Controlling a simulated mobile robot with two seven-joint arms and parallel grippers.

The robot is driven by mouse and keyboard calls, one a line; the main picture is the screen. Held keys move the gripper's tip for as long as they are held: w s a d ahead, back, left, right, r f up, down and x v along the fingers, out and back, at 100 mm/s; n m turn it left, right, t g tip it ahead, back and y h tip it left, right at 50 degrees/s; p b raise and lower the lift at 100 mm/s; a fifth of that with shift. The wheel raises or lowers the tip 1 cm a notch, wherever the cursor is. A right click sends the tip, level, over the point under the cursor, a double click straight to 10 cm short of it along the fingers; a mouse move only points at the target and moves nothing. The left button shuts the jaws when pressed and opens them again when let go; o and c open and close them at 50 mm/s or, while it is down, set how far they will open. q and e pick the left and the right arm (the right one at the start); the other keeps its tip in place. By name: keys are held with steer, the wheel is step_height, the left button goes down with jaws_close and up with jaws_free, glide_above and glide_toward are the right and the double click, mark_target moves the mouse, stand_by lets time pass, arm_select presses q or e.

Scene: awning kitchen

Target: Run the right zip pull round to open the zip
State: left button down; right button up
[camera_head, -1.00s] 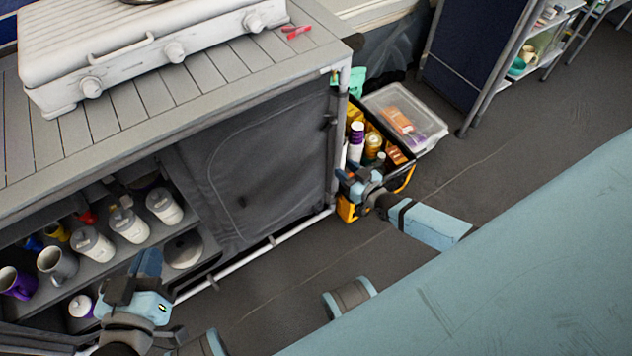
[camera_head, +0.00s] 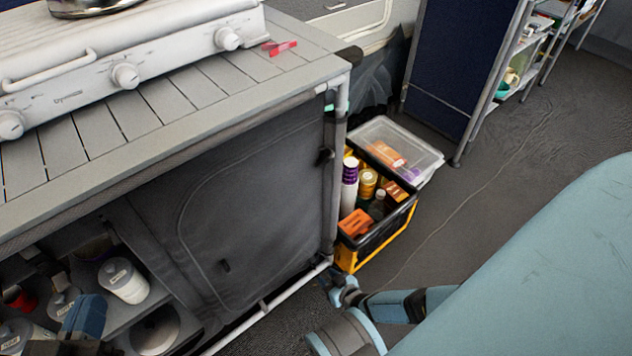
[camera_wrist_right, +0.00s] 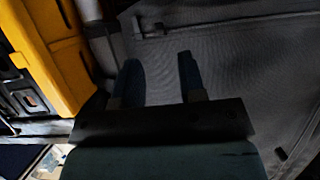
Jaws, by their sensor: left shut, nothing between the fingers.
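The dark grey fabric door panel (camera_head: 255,200) closes the right part of the kitchen unit's front, and a curved zip line (camera_head: 187,205) runs round it. A small dark tab (camera_head: 224,266) shows low on the panel; I cannot tell whether it is the right zip pull. In the right wrist view grey fabric (camera_wrist_right: 235,85) lies beyond the fingers, with a small dark tab (camera_wrist_right: 281,153) at lower right. My right gripper (camera_head: 332,284) is open and empty near the unit's lower right corner; its fingers (camera_wrist_right: 161,75) stand apart. My left gripper (camera_head: 86,312) is shut before the open shelves.
A yellow and black crate (camera_head: 385,235) of bottles and packets stands right of the unit, close to my right gripper. A white frame tube (camera_head: 270,308) runs along the unit's bottom. A stove (camera_head: 130,60) and a red clip (camera_head: 279,47) are on top.

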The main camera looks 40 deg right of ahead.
mark_target(313, 266)
steer(key=b+x, duration=0.2)
steer(key=x, duration=0.3)
steer(key=shift+s+a+f, duration=0.1)
steer(key=shift+f, duration=0.05)
arm_select(q)
steer(key=shift+w+a+r+m+t+h+b, duration=0.2)
steer(key=shift+w+a+m+t, duration=0.15)
steer(key=shift+m, duration=0.25)
steer(key=shift+w+a+r+m+t+h+b, duration=0.15)
steer(key=shift+w+m+t+h, duration=0.1)
steer(key=shift+w+m, duration=0.3)
arm_select(e)
steer(key=shift+w+f, duration=0.1)
steer(key=shift+w, duration=0.65)
arm_select(q)
steer(key=shift+s+f, duration=0.1)
arm_select(e)
steer(key=shift+c, duration=0.2)
jaws_close()
